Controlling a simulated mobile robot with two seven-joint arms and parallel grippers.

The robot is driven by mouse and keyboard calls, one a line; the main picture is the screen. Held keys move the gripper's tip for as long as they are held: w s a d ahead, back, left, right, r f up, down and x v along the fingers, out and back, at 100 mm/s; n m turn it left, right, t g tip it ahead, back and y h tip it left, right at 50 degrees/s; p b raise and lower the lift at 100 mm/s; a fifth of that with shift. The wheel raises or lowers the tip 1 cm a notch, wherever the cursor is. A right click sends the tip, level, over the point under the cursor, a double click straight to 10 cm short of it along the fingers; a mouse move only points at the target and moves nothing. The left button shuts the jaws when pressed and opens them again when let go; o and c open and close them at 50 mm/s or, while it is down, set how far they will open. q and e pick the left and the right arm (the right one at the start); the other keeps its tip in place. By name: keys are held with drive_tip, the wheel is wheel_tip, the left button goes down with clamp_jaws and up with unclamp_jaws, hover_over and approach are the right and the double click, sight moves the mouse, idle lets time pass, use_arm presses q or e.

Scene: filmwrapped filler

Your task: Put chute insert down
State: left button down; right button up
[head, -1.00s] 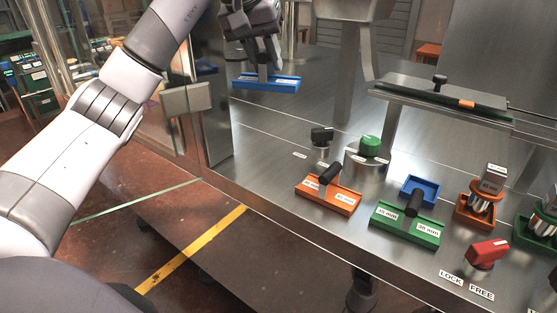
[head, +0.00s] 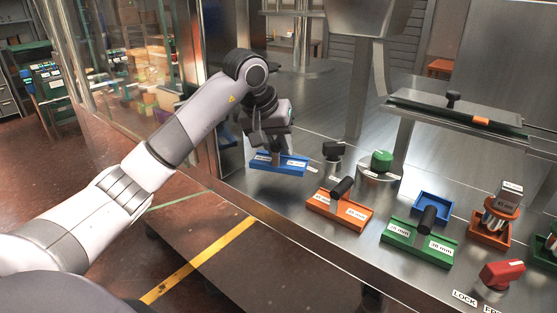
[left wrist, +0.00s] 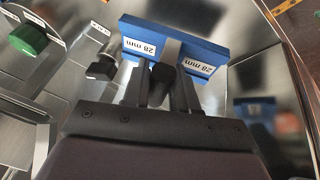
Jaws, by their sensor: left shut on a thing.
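The chute insert in my grasp is a blue block with white labels (head: 291,167). In the left wrist view the blue insert (left wrist: 205,55) reads "28 mm" on both labels. My left gripper (head: 276,148) is shut on its black upright handle, and the fingers (left wrist: 165,88) flank that handle in the left wrist view. The insert hangs roughly level, low over the steel table at its near-left part. I cannot tell the exact gap beneath it. An orange insert (head: 325,205) and a green insert (head: 400,236) with black handles rest on the table. My right gripper is not in view.
A black knob (head: 333,150) and a green knob (head: 382,160) stand just right of the held insert. An empty blue tray (head: 446,212), an orange holder (head: 486,240) and a red lock knob (head: 501,273) are further right. The table's front edge is close.

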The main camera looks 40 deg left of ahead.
sight(278, 160)
use_arm(q)
drive_tip(key=shift+f, duration=1.95)
drive_tip(key=shift+f, duration=0.1)
drive_tip(key=c, duration=0.9)
unclamp_jaws()
drive_tip(key=shift+r, duration=0.2)
drive_tip(key=v, duration=0.7)
drive_tip(key=shift+s+r+b, duration=0.15)
drive_tip(key=shift+b, duration=0.2)
